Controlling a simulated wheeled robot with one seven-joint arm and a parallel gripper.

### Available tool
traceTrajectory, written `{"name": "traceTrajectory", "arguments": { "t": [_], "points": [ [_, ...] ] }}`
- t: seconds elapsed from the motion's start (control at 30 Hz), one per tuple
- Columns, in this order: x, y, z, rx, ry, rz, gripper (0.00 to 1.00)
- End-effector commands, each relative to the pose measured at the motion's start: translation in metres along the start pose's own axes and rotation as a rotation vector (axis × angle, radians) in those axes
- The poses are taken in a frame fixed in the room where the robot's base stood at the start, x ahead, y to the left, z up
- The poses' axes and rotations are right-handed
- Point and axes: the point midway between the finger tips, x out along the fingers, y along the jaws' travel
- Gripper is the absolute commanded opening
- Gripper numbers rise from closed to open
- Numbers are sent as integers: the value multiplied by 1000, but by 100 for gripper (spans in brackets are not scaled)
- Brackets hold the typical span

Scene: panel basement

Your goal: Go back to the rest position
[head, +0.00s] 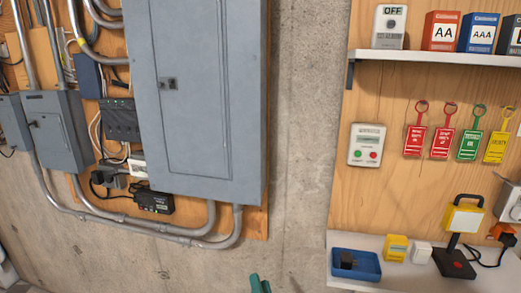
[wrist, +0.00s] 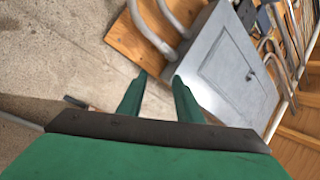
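My gripper (wrist: 159,82) shows in the wrist view with its two green fingers apart and nothing between them. It is open and empty, in front of the concrete wall near the big grey electrical panel (wrist: 232,62). In the head view only a green tip of my gripper (head: 260,284) shows at the bottom edge, below the panel (head: 205,90). The rest of my arm is out of the head view.
A pegboard-like wooden board (head: 435,90) at right carries a shelf (head: 430,57) with boxes, hanging tags and a push-button box (head: 367,145). Conduits (head: 180,229) run under the panel.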

Motion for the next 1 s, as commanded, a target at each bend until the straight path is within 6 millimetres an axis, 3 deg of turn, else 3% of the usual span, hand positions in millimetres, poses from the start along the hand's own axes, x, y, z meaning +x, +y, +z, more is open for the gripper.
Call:
{"name": "traceTrajectory", "arguments": {
  "t": [0.2,0.5,0.73,1.0],
  "points": [
    [-48,38,45,-38,55,129,32],
    [-135,76,97,-180,67,306,32],
    [-211,88,126,-349,21,413,32],
    [-300,85,144,-599,-87,478,32]
  ]
}}
